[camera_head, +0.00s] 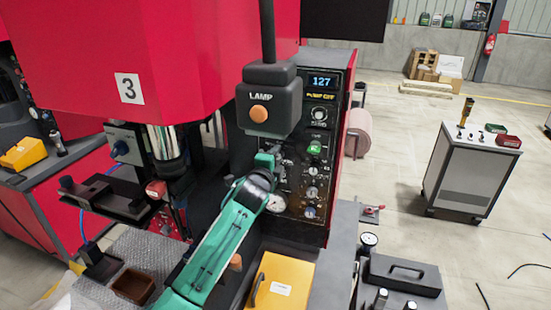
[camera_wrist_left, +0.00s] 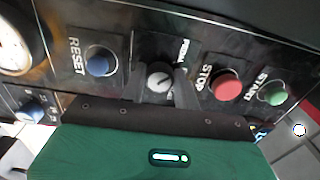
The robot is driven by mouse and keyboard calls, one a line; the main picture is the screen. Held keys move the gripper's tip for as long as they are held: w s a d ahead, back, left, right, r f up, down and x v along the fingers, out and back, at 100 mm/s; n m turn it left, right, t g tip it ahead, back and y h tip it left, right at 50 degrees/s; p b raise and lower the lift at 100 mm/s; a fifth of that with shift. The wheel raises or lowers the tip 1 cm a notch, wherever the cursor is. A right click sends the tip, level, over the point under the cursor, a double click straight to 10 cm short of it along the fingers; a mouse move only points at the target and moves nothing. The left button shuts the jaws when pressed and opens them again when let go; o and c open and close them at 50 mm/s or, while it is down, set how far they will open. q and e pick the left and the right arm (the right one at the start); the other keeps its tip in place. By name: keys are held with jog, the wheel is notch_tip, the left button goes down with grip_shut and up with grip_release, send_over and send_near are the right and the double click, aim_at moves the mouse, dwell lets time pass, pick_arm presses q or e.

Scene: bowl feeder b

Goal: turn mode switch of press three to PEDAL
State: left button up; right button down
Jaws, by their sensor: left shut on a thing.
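Press three is the red machine marked with a 3 plate (camera_head: 128,88). Its black control panel (camera_head: 318,150) faces me in the head view. In the left wrist view the mode switch (camera_wrist_left: 159,78) is a round grey knob with a pale pointer line, between the blue RESET button (camera_wrist_left: 101,61) and the red STOP button (camera_wrist_left: 226,85). My left gripper (camera_wrist_left: 161,90) is shut on the knob, one dark finger on each side. In the head view the wrist (camera_head: 262,176) hides the switch. My right gripper is not in view.
A hanging LAMP box (camera_head: 268,100) with an orange button is close above my left wrist. A green START button (camera_wrist_left: 273,93) is beyond STOP. A yellow case (camera_head: 284,280) and a brown tray (camera_head: 133,287) lie below.

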pick_arm(q)
jog(key=shift+f, duration=0.1)
jog(key=o, duration=1)
jog(key=shift+c, duration=0.2)
jog(key=shift+s+a, duration=0.1)
jog(key=shift+s, duration=0.05)
jog(key=b+v, duration=0.4)
jog(key=v, duration=0.9)
jog(key=shift+s, duration=0.25)
jog(key=shift+a, duration=0.1)
